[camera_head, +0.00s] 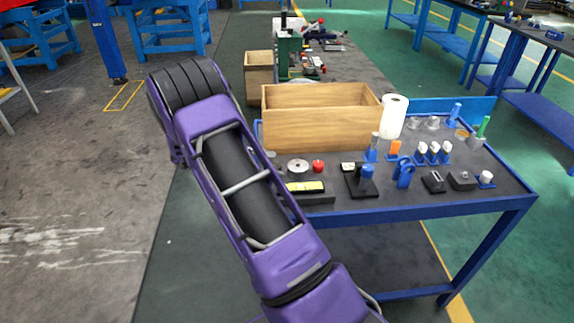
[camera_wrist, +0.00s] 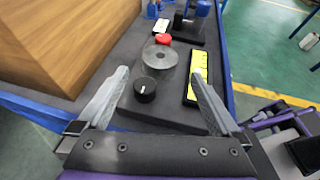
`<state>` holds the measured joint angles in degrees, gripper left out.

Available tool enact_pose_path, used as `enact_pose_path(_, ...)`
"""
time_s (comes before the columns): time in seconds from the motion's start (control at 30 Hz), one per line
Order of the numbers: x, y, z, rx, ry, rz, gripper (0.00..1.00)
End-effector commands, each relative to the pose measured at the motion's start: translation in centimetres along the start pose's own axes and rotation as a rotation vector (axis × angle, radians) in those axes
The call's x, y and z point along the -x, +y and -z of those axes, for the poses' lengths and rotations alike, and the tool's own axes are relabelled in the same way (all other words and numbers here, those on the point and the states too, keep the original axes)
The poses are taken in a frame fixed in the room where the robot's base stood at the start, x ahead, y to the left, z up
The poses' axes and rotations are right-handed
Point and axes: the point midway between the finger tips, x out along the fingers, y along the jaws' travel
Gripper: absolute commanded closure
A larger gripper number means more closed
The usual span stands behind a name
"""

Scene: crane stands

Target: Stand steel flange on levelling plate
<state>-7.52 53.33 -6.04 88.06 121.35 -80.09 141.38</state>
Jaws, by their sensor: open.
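The steel flange (camera_head: 297,166) is a pale grey disc with a centre hole, lying flat on the dark tabletop. It also shows in the wrist view (camera_wrist: 160,57), ahead of my gripper. A low dark block with a yellow face (camera_head: 306,187), seemingly the levelling plate, lies near the table's front edge. It shows at right in the wrist view (camera_wrist: 199,75), apart from the flange. My gripper (camera_wrist: 155,82) is open and empty, its fingers spread either side of a black knob-like piece (camera_wrist: 145,89) in the picture. My arm hides my gripper in the head view.
A large wooden box (camera_head: 320,118) stands behind the flange. A red piece (camera_head: 318,166) sits just beside the flange. A black stand with a blue part (camera_head: 366,180) and several small tools occupy the table to the right. A white roll (camera_head: 393,117) stands beside the box.

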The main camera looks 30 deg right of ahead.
Motion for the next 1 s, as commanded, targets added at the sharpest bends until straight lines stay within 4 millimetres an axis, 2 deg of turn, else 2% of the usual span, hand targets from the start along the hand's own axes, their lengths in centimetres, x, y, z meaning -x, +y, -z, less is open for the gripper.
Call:
enact_pose_path(0.1, 2.0, 0.1, 0.0, -0.001, 0.001, -0.002, 0.00)
enact_pose_path(0.23, 3.2, 0.0, 0.0, 0.000, 0.000, 0.000, 0.00)
enact_pose_path(0.8, 3.7, 0.0, -0.1, 0.002, -0.001, -0.002, 0.00)
enact_pose_path(0.87, 3.9, 0.4, -0.6, 0.013, -0.011, -0.021, 0.00)
enact_pose_path(0.93, 4.5, 1.4, -2.0, 0.046, -0.040, -0.073, 0.00)
enact_pose_path(1.0, 5.7, 3.2, -4.5, 0.105, -0.096, -0.161, 0.00)
